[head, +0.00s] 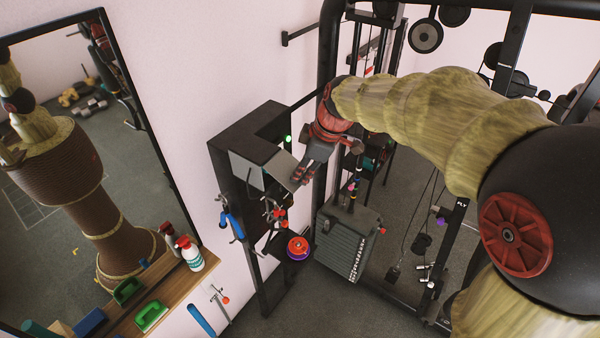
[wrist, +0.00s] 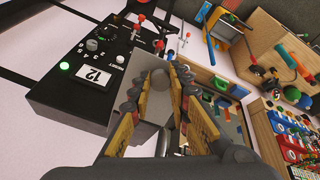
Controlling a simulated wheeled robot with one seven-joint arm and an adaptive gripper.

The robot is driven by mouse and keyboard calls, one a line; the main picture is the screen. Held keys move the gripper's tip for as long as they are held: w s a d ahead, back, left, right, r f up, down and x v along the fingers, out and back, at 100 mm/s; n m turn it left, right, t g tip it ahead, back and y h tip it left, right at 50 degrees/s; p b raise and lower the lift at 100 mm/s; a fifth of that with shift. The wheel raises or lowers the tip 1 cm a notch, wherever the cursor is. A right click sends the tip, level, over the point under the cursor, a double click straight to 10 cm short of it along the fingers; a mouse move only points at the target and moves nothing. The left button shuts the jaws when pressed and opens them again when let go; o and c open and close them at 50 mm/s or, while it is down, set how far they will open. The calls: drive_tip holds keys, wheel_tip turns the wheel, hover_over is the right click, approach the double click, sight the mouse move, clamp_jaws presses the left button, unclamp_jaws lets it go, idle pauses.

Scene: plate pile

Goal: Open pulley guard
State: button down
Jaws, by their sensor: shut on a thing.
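The pulley guard appears to be the light grey flap (head: 280,166) on the front of a black wall-side housing (head: 243,133). It slants outward and down from the housing. My gripper (head: 299,181) is at the flap's right edge in the head view. In the wrist view, my gripper (wrist: 163,82) has its yellow-and-dark fingers on both sides of the grey guard (wrist: 153,105) and is shut on it. The exact contact is partly hidden by the fingers.
The housing carries a green light (wrist: 64,66) and a plate reading 12 (wrist: 95,77). A weight stack (head: 346,245) and black frame stand to the right. A mirror (head: 75,150) and a shelf with bottles (head: 189,254) are at left. Grey floor shows below.

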drive_tip(key=shift+r, duration=0.15)
idle(0.3)
drive_tip(key=c, duration=1.6)
unclamp_jaws()
drive_tip(key=shift+a, duration=0.1)
drive_tip(key=shift+c, duration=0.2)
drive_tip(key=v, duration=1.2)
drive_tip(key=shift+w+a, duration=0.1)
drive_tip(key=shift+w, duration=0.05)
drive_tip(key=shift+c, duration=0.4)
